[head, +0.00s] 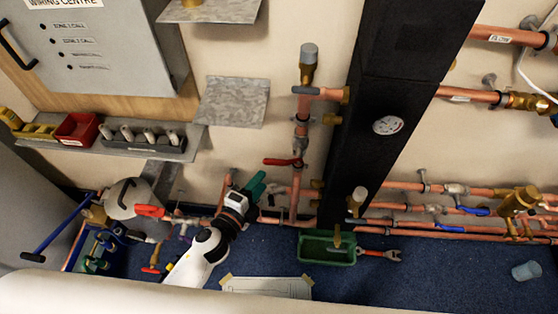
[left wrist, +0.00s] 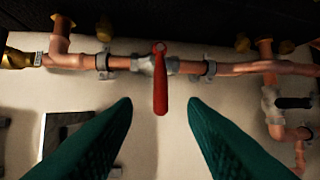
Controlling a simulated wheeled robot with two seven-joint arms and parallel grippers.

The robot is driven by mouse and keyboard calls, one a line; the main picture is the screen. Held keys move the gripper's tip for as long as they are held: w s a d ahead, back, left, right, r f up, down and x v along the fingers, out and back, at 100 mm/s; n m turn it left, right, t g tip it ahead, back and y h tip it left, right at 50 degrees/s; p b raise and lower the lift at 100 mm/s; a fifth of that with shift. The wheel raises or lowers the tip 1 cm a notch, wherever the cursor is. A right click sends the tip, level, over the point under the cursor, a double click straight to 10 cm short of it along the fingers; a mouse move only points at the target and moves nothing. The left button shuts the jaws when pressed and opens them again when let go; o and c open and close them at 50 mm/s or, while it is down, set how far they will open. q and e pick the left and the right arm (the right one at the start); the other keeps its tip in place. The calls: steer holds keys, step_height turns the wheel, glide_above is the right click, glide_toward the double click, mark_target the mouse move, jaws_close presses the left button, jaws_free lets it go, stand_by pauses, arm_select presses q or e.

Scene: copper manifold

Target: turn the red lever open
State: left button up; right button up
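The red lever (head: 282,161) sits on a valve on the vertical copper pipe (head: 299,180), left of the black column. In the left wrist view the red lever (left wrist: 160,85) stands crosswise to its pipe, fixed to a grey metal valve body (left wrist: 153,65). My left gripper (head: 258,186) is just below and left of the lever in the head view. Its green fingers are open, and in the left wrist view the lever shows between the two fingertips (left wrist: 161,102). I see no contact. My right gripper is not in view.
A black column (head: 400,100) with a round gauge (head: 388,125) stands right of the pipe. Another red lever (head: 150,211) is at the left. A green tray (head: 327,248) and a red-handled tool (head: 378,254) lie on the blue floor. A shelf (head: 190,148) holds bins.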

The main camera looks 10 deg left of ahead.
mark_target(278, 160)
arm_select(q)
steer(key=x, duration=1.1)
steer(key=shift+w, duration=0.25)
jaws_close()
